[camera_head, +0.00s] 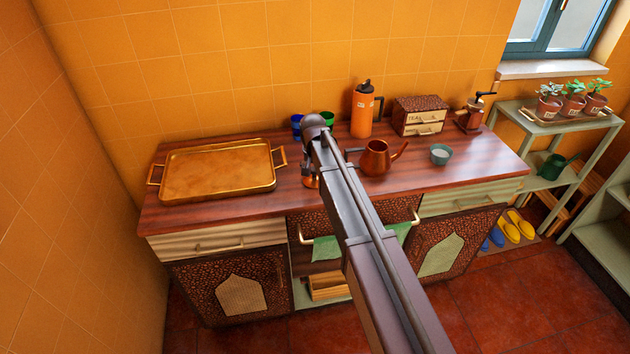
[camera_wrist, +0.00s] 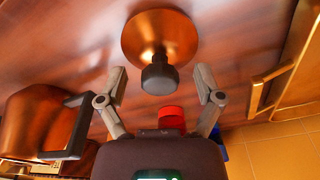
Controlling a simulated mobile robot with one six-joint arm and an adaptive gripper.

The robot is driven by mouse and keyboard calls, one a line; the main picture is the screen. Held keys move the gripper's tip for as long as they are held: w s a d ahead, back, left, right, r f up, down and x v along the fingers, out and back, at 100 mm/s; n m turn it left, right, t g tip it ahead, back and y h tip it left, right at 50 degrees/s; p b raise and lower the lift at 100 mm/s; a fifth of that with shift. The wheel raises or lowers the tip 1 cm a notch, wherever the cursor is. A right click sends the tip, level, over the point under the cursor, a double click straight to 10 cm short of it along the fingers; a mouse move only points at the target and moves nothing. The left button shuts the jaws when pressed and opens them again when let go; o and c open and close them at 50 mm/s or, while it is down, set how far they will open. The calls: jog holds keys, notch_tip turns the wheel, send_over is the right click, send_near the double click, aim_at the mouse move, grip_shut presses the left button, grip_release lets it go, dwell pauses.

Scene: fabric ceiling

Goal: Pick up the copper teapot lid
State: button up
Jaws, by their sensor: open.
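The copper teapot lid (camera_wrist: 160,36) is a round copper disc with a dark knob (camera_wrist: 159,77), on the wooden counter in the wrist view. My gripper (camera_wrist: 160,80) is open, its two fingers on either side of the knob with a gap to each. A sliver of copper under my arm's end in the head view is probably the lid (camera_head: 311,182); my arm hides most of that spot. The copper teapot (camera_head: 376,158) stands open just right of my arm. In the wrist view the teapot (camera_wrist: 30,120) is at the left with its dark handle.
A brass tray (camera_head: 220,191) fills the counter's left. An orange flask (camera_head: 362,110), a tea box (camera_head: 421,116), a grinder (camera_head: 470,114) and a green bowl (camera_head: 440,154) stand right. Blue (camera_head: 296,124) and green (camera_head: 327,117) cups are behind my arm; a red cup (camera_wrist: 171,117) shows beyond the lid.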

aim_at(314, 170)
dwell(0.4)
jog(key=c, duration=1.1)
jog(key=shift+r, duration=0.15)
notch_tip(314, 170, up, 3)
jog(key=p, duration=0.3)
jog(key=shift+r+p, duration=0.15)
jog(key=shift+p, duration=0.15)
jog(key=shift+s+r, duration=0.25)
jog(key=s+d, duration=0.1)
jog(key=s, duration=0.4)
jog(key=s+d+p, duration=0.1)
jog(key=s, duration=0.4)
jog(key=s+d+r, duration=0.1)
jog(key=s, duration=0.4)
jog(key=shift+d, duration=0.35)
